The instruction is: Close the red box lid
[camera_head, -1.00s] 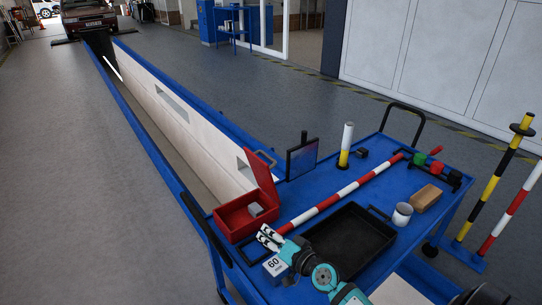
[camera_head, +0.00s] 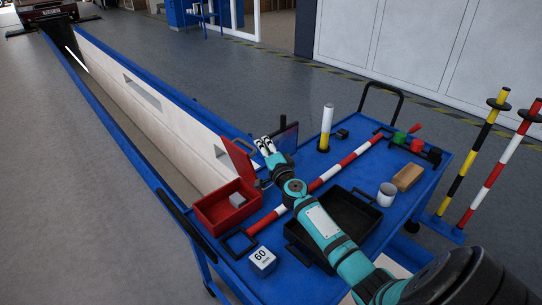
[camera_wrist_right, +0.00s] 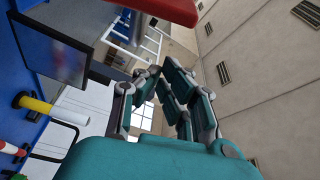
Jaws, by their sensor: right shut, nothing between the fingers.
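The red box (camera_head: 226,208) stands on the left end of the blue cart, with a grey block (camera_head: 237,200) inside. Its red lid (camera_head: 238,162) is raised, standing steeply up from the box's far right side. My right gripper (camera_head: 263,142) is shut and empty, just right of the lid's top and at about its height. I cannot tell whether it touches the lid. In the right wrist view the fingers (camera_wrist_right: 165,80) are together, and a red edge (camera_wrist_right: 165,10), likely the lid, shows at the top. My left gripper is not in view.
My right arm reaches across the black tray (camera_head: 358,208). A dark screen (camera_head: 288,137) stands just behind the gripper. A red-white bar (camera_head: 335,173), a white block marked 60 (camera_head: 262,259), a yellow-white cylinder (camera_head: 327,125) and a mug (camera_head: 386,194) are on the cart.

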